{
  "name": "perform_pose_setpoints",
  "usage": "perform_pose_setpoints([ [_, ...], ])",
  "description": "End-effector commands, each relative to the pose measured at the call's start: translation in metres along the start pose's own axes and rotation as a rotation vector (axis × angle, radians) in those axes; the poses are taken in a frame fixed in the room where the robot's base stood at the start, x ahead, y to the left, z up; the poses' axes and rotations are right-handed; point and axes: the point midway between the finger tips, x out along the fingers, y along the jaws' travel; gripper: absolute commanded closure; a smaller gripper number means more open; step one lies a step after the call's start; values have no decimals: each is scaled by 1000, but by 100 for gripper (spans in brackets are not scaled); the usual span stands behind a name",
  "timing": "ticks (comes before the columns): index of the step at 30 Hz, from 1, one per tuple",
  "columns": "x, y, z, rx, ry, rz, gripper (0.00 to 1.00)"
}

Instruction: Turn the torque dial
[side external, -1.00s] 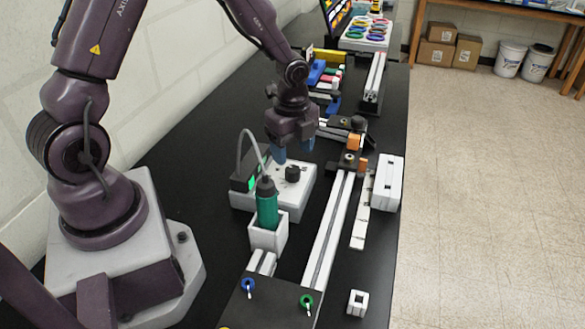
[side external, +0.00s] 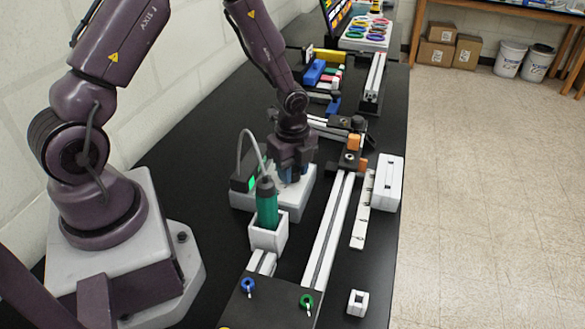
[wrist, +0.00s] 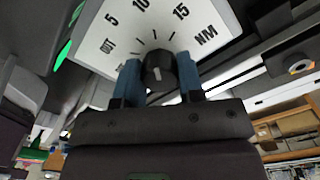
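The torque dial is a black round knob (wrist: 158,70) with a white mark on a white box (side external: 299,197). The wrist view shows its printed scale with 5, 10, 15 and NM. My gripper (side external: 291,175) is down over the box, upright, hiding the dial in the side view. In the wrist view its two blue fingers (wrist: 159,80) stand on either side of the knob, very close to it. I cannot tell whether they touch it. The knob's white mark lies near its lower middle in the wrist view.
A green bottle-shaped tool (side external: 267,205) stands in a white holder (side external: 268,238) just in front of the box. A dark unit with a green light (side external: 249,182) and a cable are at its left. A long rail (side external: 328,232) runs at the right.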

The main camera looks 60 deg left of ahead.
Motion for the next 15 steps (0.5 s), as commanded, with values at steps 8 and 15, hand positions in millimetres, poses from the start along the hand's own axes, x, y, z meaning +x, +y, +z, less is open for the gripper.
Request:
perform_pose_setpoints([
  [8, 0, 0, 0, -37, 0, 0, 88],
  [15, 0, 0, 0, -170, -1, 0, 88],
])
